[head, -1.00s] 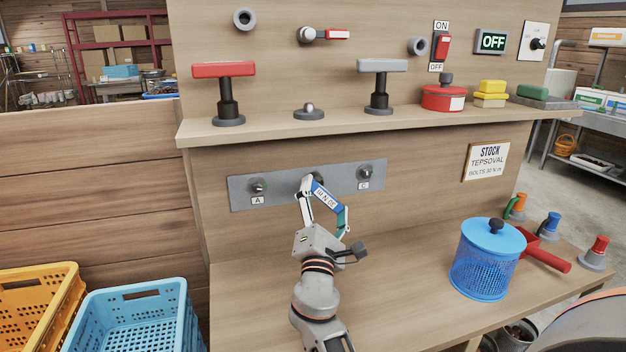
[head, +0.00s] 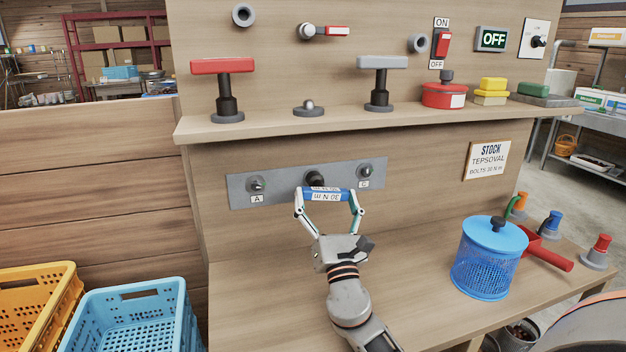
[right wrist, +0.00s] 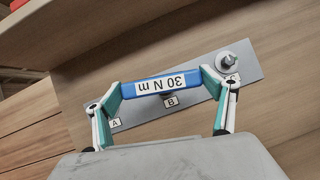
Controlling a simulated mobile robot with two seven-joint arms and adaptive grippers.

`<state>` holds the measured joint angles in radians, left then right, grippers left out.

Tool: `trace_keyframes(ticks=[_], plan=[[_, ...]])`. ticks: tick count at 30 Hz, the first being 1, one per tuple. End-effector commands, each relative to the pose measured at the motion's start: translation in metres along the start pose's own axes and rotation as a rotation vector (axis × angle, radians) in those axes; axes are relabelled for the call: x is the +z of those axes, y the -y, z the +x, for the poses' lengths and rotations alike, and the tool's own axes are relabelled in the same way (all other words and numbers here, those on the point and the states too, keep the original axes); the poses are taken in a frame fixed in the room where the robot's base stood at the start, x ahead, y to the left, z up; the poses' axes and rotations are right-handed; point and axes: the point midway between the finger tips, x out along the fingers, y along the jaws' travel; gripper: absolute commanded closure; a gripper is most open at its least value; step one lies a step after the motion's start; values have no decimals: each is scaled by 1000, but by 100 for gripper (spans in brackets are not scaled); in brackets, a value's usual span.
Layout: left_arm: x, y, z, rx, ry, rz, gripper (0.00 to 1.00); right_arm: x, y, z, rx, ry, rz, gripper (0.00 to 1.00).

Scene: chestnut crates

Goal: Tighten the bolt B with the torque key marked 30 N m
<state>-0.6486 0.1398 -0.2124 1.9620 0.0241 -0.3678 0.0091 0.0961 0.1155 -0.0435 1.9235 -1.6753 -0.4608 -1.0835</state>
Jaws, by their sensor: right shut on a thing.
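My right gripper (head: 329,205) is shut on the blue torque key (head: 328,194), whose white label reads 30 N m, upside down in both views. The key lies almost level in front of the middle of the grey bolt plate (head: 292,187). A dark round part (head: 316,179) shows behind it at bolt B's place. The key covers bolt B, so I cannot tell how far it is seated. In the right wrist view, label B (right wrist: 170,101) shows just under the key (right wrist: 160,84). Bolt A (head: 256,185) and bolt C (head: 366,171) stand free on either side. My left gripper is not in view.
A shelf (head: 400,126) with red and grey T-handles runs above the plate. A blue mesh basket (head: 486,268) and small orange, blue and red-topped pieces stand at the bench's right. A blue crate (head: 130,310) is at lower left. The bench's middle front is clear except my arm.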

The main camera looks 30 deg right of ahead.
Motion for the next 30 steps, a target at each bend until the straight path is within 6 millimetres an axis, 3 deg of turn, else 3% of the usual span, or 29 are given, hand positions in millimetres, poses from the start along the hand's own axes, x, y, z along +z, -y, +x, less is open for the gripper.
trace_keyframes(ticks=[19, 30], plan=[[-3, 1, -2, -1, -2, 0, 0, 1, 0, 0, 97, 1, -162, 51], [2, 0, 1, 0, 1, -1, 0, -1, -1, -1, 55, 0, -91, 51]])
